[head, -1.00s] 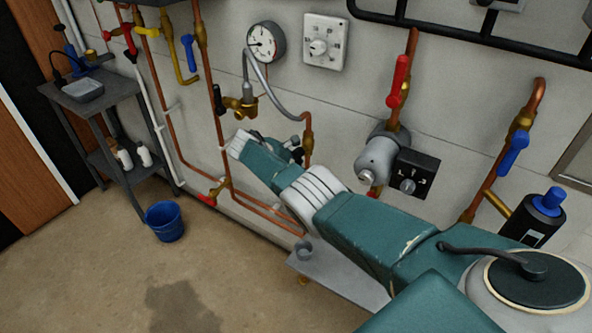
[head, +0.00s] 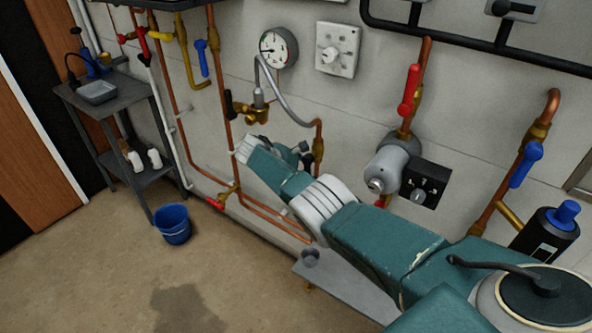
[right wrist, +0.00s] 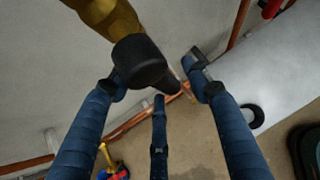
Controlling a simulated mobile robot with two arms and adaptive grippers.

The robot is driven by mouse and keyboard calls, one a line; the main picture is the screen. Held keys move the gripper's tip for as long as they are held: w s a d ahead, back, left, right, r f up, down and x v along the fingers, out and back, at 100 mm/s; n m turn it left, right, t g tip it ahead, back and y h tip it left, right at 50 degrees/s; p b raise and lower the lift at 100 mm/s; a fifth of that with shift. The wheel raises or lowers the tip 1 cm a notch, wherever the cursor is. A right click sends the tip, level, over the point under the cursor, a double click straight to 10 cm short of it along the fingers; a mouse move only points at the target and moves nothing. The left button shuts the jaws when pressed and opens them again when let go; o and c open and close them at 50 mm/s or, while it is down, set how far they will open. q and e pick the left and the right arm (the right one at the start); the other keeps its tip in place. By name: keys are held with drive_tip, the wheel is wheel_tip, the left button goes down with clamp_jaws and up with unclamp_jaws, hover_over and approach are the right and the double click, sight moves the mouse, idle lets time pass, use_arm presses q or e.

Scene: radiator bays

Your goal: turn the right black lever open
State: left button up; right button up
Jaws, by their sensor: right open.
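In the right wrist view a black lever (right wrist: 140,62) on a brass valve (right wrist: 103,14) points towards the camera, with its rounded end between the blue fingers. My right gripper (right wrist: 157,88) is open around or just short of the lever; I cannot tell whether a finger touches it. In the head view the right gripper (head: 303,156) is small and dark, partly hidden by my teal arm, beside a valve (head: 319,146) below the grey hose. Another black lever (head: 229,104) stands on a brass valve (head: 252,114) further left. My left gripper is not in view.
Copper pipes (head: 222,150) run along the wall. A red lever (head: 409,90), a grey cylinder (head: 386,168) and a blue lever (head: 525,165) are to the right. A gauge (head: 278,46) hangs above. A blue bucket (head: 173,224) stands on open floor.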

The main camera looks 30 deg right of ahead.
drive_tip(key=v, duration=1.1)
drive_tip(key=shift+a, duration=0.3)
drive_tip(key=shift+r, duration=0.1)
